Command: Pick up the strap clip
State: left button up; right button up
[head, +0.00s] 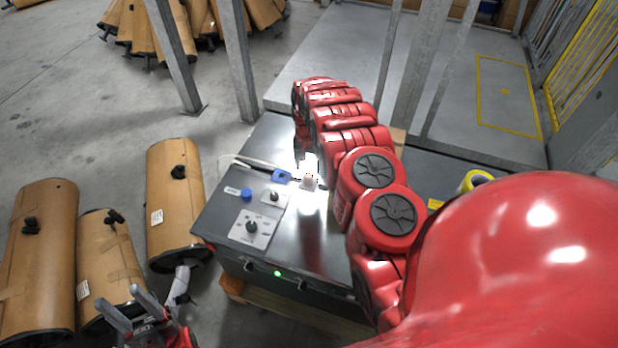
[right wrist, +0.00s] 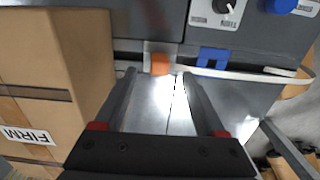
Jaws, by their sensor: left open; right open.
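A white strap (head: 250,163) lies across the grey metal box, with a blue clip-like piece (head: 282,176) on it. A small orange-and-pale piece (head: 309,181) sits just right of it; I cannot tell for sure which is the strap clip. In the right wrist view the orange piece (right wrist: 160,63) is ahead, between the fingertip lines, and the blue piece (right wrist: 213,60) is to its right. My right gripper (right wrist: 159,78) is open, with nothing seen held. In the head view my right arm hides much of it. My left gripper (head: 131,304) is open and empty, low at the left.
The grey box (head: 312,240) carries a blue knob (head: 246,194) and a dark switch (head: 251,227). A cardboard box (right wrist: 60,75) is beside my right gripper. Metal posts (head: 240,60) rise behind.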

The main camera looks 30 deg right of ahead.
aim_at(309, 174)
jog(key=shift+w+d+f, duration=0.1)
jog(key=shift+f, duration=1.65)
jog(key=shift+d+f+b, duration=0.15)
jog(key=shift+f+b, duration=0.2)
jog(key=shift+f, duration=0.5)
jog(key=shift+w+f+b, duration=0.15)
jog(key=shift+f+b, duration=0.95)
jog(key=shift+f, duration=0.05)
jog(key=shift+r, duration=0.1)
jog(key=shift+c, duration=0.8)
grip_shut()
jog(key=shift+r, duration=0.1)
